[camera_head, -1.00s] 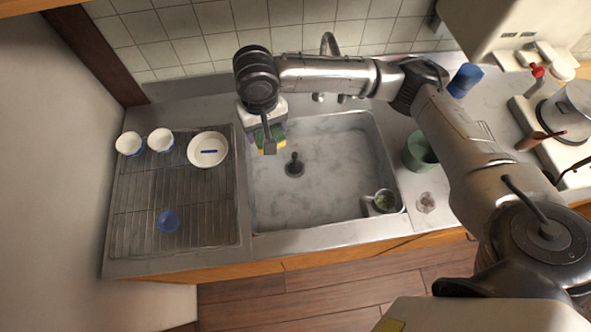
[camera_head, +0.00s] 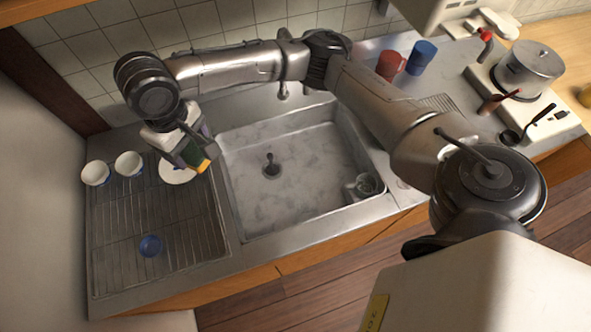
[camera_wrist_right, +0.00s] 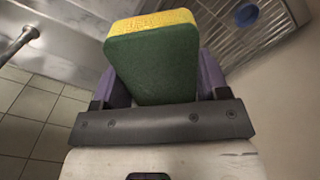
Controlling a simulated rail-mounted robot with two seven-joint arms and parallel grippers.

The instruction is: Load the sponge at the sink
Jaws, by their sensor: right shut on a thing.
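The sponge (camera_wrist_right: 155,60), green with a yellow side, is between the purple fingers of my right gripper (camera_wrist_right: 155,85) in the right wrist view. In the head view my right gripper (camera_head: 195,152) is shut on the sponge (camera_head: 203,166), above the right back part of the drying rack and left of the sink (camera_head: 270,195). The gripper partly hides the sponge and a white plate behind it. The sink basin holds a dark drain plug (camera_head: 271,168). My left gripper is in neither view.
White bowls (camera_head: 96,173) and a white plate (camera_head: 174,172) stand at the back of the wire rack (camera_head: 120,235). Red (camera_head: 390,66) and blue (camera_head: 421,57) cups stand behind my arm.

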